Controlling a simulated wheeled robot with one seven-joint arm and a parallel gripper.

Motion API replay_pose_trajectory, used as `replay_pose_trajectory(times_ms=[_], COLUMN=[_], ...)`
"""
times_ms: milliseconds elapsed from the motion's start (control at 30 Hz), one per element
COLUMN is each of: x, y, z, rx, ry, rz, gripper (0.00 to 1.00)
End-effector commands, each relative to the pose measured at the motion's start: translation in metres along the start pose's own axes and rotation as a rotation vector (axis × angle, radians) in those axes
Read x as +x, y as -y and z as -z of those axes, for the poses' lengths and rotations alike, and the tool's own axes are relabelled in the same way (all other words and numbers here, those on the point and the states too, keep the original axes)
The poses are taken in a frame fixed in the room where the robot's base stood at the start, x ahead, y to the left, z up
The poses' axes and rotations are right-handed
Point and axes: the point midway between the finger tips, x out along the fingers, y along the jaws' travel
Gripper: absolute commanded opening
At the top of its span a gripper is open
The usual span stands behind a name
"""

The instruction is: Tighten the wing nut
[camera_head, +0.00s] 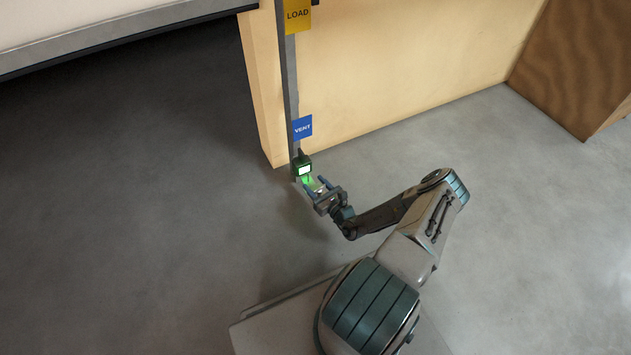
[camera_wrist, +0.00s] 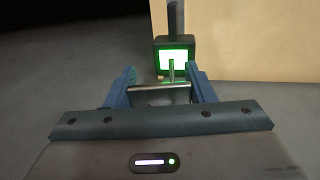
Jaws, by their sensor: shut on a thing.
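My gripper (camera_head: 315,187) is at the foot of a narrow grey post (camera_head: 292,80), in front of a small dark green box with a lit white screen (camera_head: 305,170). In the wrist view, my gripper's two blue fingers (camera_wrist: 163,82) are shut on a silver bar-shaped piece, which I take to be the wing nut (camera_wrist: 158,90), lying crosswise between them. A short upright metal pin (camera_wrist: 171,72) shows just beyond it, in front of the lit screen (camera_wrist: 174,57). The thread and the wing nut's underside are hidden.
A blue VENT sign (camera_head: 302,127) and a yellow LOAD sign (camera_head: 298,15) are on the post above the box. A pale yellow wall panel (camera_head: 400,60) stands behind. A brown wooden block (camera_head: 575,65) is at the upper right. The grey floor (camera_head: 130,220) at left is clear.

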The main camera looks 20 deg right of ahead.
Motion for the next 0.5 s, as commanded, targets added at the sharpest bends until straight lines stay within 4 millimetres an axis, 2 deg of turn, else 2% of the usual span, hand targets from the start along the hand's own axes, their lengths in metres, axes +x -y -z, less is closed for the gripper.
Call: replay_pose_trajectory(times_ms=[33,233,500], x=[-0.0003,-0.0003,-0.0007], y=[-0.0011,0.0015,0.0029], z=[-0.0057,-0.0034,0.0006], rx=[0.007,0.004,0.000], ry=[-0.001,-0.001,-0.003], rz=[0.035,0.147,0.184], gripper=[0.26,0.26,0.26])
